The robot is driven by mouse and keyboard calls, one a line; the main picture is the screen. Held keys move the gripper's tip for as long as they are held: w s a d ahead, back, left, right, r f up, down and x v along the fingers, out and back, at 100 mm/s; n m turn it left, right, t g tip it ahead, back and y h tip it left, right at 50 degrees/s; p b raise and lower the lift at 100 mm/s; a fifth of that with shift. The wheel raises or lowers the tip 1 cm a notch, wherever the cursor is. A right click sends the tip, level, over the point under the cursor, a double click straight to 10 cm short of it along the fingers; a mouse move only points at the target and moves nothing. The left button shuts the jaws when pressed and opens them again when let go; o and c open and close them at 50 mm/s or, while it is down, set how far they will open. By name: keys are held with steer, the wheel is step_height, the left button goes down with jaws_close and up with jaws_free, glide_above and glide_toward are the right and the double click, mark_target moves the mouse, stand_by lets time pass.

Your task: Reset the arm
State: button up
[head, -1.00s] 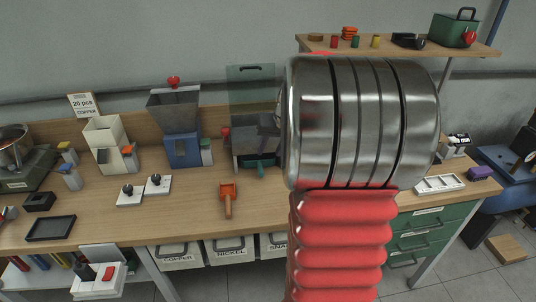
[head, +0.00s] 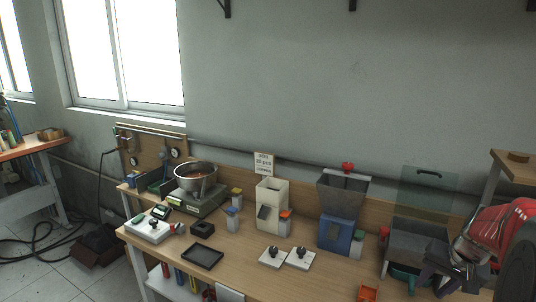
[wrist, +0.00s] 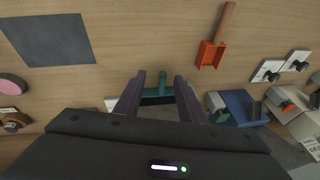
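My arm shows at the right edge of the head view, with a red ribbed sleeve. My gripper (head: 437,280) is at its end, dark, beside the grey machine (head: 414,246) with a clear upright panel. In the wrist view my gripper (wrist: 161,80) has its two dark fingers apart. A teal part (wrist: 158,96) of that machine shows between the fingers, seemingly beyond them; I cannot tell whether they touch it. The teal part also shows low on the machine in the head view (head: 404,274). I see nothing held.
An orange scoop (wrist: 211,53) lies on the bench. A blue hopper machine (head: 341,215), a white dispenser (head: 270,203), two white switch plates (head: 286,257), a black tray (head: 202,256) and a scale with a metal pan (head: 196,178) stand to the left. A wooden shelf (head: 513,163) is at the right.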

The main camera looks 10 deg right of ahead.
steer(key=s+a+r+n, duration=0.2)
steer(key=s+a, duration=0.2)
steer(key=a, duration=0.7)
steer(key=s+a+r+n+t, duration=0.1)
steer(key=s+a+r+n, duration=0.2)
steer(key=a, duration=0.7)
steer(key=s+a+r+n, duration=0.2)
steer(key=s+a, duration=0.5)
steer(key=a, duration=0.4)
steer(key=shift+s+a+r+n+t, duration=0.15)
steer(key=shift+a+r+n+t, duration=0.2)
steer(key=shift+n, duration=0.25)
steer(key=shift+c, duration=0.6)
